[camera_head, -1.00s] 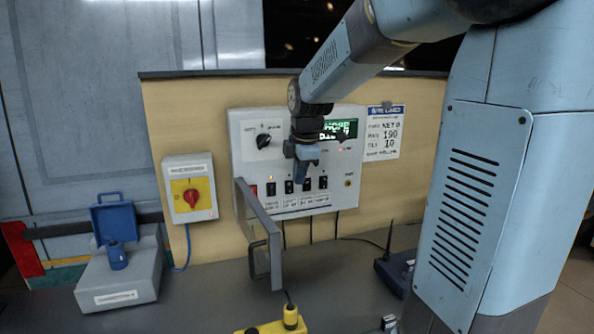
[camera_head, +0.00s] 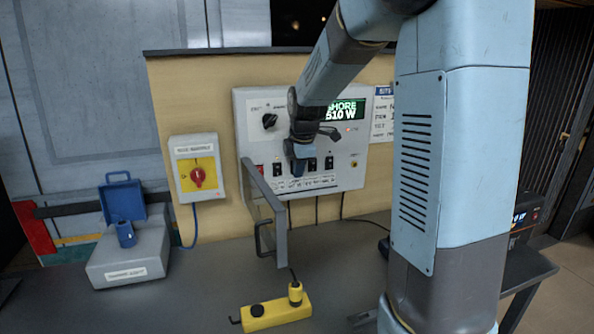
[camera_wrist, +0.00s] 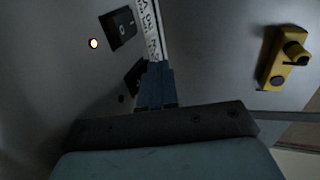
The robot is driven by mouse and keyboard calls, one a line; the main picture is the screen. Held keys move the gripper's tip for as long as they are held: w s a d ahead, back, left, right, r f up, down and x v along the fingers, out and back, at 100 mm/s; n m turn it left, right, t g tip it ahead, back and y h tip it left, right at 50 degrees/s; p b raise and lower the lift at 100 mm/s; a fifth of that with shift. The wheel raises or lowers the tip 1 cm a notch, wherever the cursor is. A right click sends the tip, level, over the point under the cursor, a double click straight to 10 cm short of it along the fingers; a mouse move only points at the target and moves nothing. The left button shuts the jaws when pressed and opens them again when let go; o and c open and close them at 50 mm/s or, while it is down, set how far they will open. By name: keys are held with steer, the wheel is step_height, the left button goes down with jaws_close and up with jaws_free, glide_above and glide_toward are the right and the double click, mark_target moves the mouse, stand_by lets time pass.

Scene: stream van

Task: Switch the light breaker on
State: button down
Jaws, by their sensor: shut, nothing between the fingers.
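The grey control panel (camera_head: 243,130) stands upright on the beige board, with a row of black breaker switches along its lower part. A left-hand breaker (camera_head: 277,170) and two right-hand ones (camera_head: 311,164) show clear of my gripper. The small labels are too blurred to tell which is the light breaker. My gripper (camera_head: 298,172) is shut and empty in front of the row, hiding part of it. In the wrist view its blue fingertips (camera_wrist: 155,82) are close beside one partly hidden breaker (camera_wrist: 134,76); contact cannot be told. Another breaker (camera_wrist: 120,28) lies farther off, near a lit lamp (camera_wrist: 93,43).
An open panel door (camera_head: 265,205) sticks out left of my gripper. A red rotary switch box (camera_head: 197,177) is farther left. A yellow box (camera_head: 276,313) lies on the bench, and a grey case with a blue padlock-like piece (camera_head: 126,268) stands left. The display (camera_head: 343,108) reads 510 W.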

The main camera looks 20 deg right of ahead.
steer(key=shift+w+f, duration=0.1)
steer(key=shift+w, duration=0.15)
stand_by(0.4)
steer(key=shift+w+r, duration=0.15)
steer(key=shift+r, duration=0.8)
steer(key=s+r, duration=0.7)
steer(key=s, duration=0.2)
steer(key=shift+s+r, duration=0.15)
steer(key=shift+s, duration=0.25)
